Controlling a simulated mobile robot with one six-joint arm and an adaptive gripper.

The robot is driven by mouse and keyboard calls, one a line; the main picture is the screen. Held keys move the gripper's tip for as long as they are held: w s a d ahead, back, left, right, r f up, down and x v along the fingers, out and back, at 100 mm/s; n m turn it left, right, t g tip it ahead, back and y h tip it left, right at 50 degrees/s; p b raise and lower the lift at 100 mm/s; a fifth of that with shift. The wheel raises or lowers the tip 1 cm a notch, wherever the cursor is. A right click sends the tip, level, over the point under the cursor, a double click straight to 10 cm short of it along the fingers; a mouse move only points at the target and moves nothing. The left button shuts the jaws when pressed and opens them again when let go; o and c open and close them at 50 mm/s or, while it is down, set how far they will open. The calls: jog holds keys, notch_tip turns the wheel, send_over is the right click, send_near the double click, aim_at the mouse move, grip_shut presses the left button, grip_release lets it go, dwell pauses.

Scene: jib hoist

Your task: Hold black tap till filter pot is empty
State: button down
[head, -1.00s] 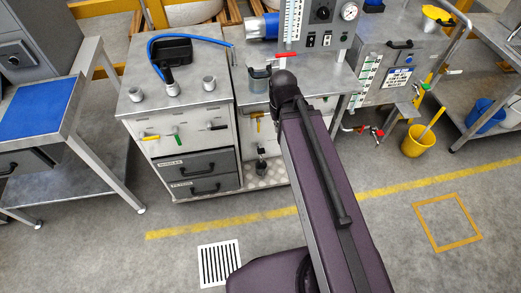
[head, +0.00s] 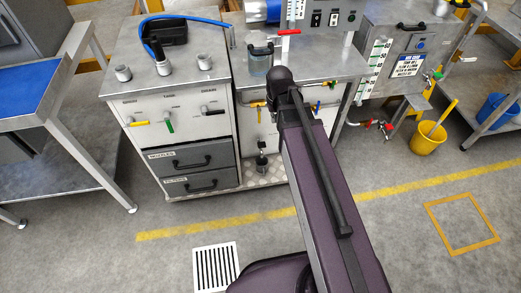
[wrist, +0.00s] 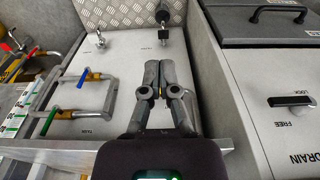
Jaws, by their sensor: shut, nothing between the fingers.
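My gripper (wrist: 159,93) is shut and empty in the wrist view, over the pale front panel of the middle cabinet. It is hidden behind my arm in the head view. A black lever (head: 210,110) is on the left cabinet front. A black lever marked LOCK and FREE (wrist: 290,101) is at the right of the wrist view, apart from my fingers. A black knob on a stem (wrist: 163,34) lies beyond the fingertips. I cannot tell which black part is the tap. A clear pot (head: 260,61) stands on the middle cabinet and may be the filter pot; its level is unclear.
Yellow (head: 138,123) and green (head: 168,124) levers are left of the black one. Metal bars with blue and green parts (wrist: 80,108) stick out left of my gripper. A red lever (head: 288,32) is above the pot. A yellow bucket (head: 425,139) stands right on open floor.

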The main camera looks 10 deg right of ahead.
jog(key=t+b, duration=0.2)
jog(key=b, duration=2.8)
send_near(262, 145)
jog(key=v, duration=0.3)
jog(key=shift+w+a+f+b, duration=0.1)
jog(key=shift+w+f+b, duration=0.05)
jog(key=shift+f+b, duration=0.2)
jog(key=shift+r, duration=0.1)
jog(key=b+x, duration=0.9)
jog(key=x, duration=0.1)
jog(key=shift+w+b, duration=0.1)
jog(key=shift+b, duration=0.25)
